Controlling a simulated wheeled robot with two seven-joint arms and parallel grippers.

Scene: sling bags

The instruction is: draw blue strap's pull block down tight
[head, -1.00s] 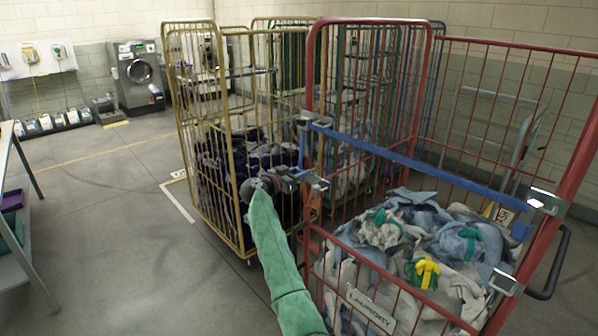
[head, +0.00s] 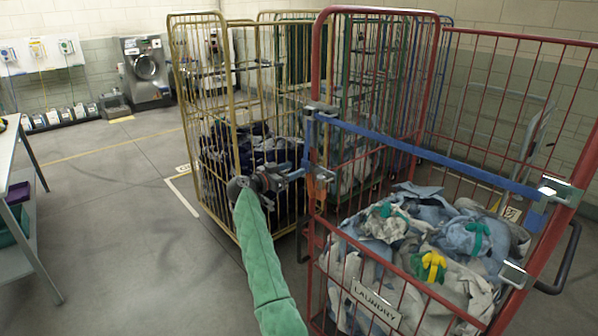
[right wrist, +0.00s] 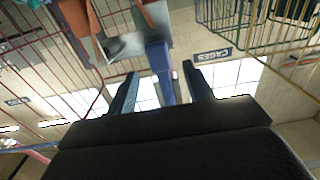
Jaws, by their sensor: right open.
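A blue strap (head: 430,155) runs across the open front of the red laundry cage (head: 322,75), from a metal fitting on its left post to a metal bracket (head: 553,188) on the right. A short blue length (head: 308,140) hangs below the left fitting. My right gripper (head: 308,177), on the green-sleeved arm, is at that hanging end, just left of the post. In the right wrist view, the open fingers (right wrist: 160,88) have the blue hanging piece (right wrist: 158,60) between them, apparently without gripping it. I cannot clearly tell the pull block from the strap. My left gripper is out of view.
The red cage holds grey and blue laundry (head: 400,235) with green and yellow ties. A yellow cage (head: 205,120) with dark laundry stands close behind my right arm. A table (head: 12,160) is at the far left. The floor between is clear.

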